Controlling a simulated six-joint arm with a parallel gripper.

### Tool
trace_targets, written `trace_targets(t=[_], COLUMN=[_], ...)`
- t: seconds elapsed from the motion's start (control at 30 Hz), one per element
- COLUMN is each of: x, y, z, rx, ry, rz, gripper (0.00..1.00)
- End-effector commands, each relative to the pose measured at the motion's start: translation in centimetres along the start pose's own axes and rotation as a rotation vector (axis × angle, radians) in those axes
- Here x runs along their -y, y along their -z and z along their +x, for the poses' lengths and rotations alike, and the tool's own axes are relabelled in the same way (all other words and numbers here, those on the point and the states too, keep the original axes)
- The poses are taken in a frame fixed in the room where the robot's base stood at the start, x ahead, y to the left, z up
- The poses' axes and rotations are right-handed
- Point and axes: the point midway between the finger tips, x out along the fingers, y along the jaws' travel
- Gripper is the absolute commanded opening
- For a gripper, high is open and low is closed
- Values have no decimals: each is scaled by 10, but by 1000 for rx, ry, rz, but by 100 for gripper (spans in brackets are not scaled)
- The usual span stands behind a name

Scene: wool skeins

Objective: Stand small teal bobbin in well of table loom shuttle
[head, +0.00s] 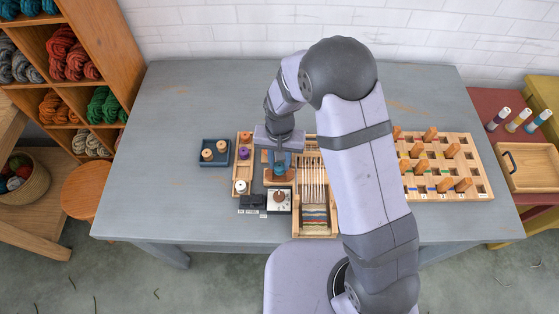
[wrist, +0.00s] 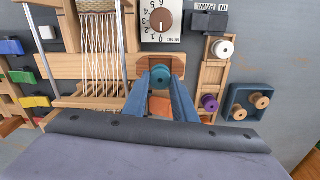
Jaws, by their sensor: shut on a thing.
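My gripper (wrist: 161,82) is shut on the small teal bobbin (wrist: 160,73), which sits upright between the blue fingertips in the wrist view. Behind the bobbin in that view is the reddish-brown wooden shuttle (wrist: 143,66), on a pale wooden bar of the loom. The shuttle also shows below my gripper in the head view (head: 279,181). The fingers and bobbin hide the well, and I cannot tell whether the bobbin touches the shuttle. The table loom (head: 314,215) with its pale warp threads stands to the right in the head view.
A wooden rack (wrist: 215,76) holds a white spool (wrist: 222,49) and a purple spool (wrist: 209,102). A navy tray (head: 203,160) holds two wooden bobbins. A dial box (head: 279,206) stands close by the shuttle. A pegged board (head: 478,179) is at right. The table's left is clear.

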Motion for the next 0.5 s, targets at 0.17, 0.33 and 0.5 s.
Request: trace_targets(t=[0.17, 0.33, 0.5], x=[0, 0, 0], y=[0, 0, 0], z=[2, 6, 10], rx=[0, 0, 1], ry=[0, 0, 0], rz=[0, 0, 0], gripper=[4, 4, 4])
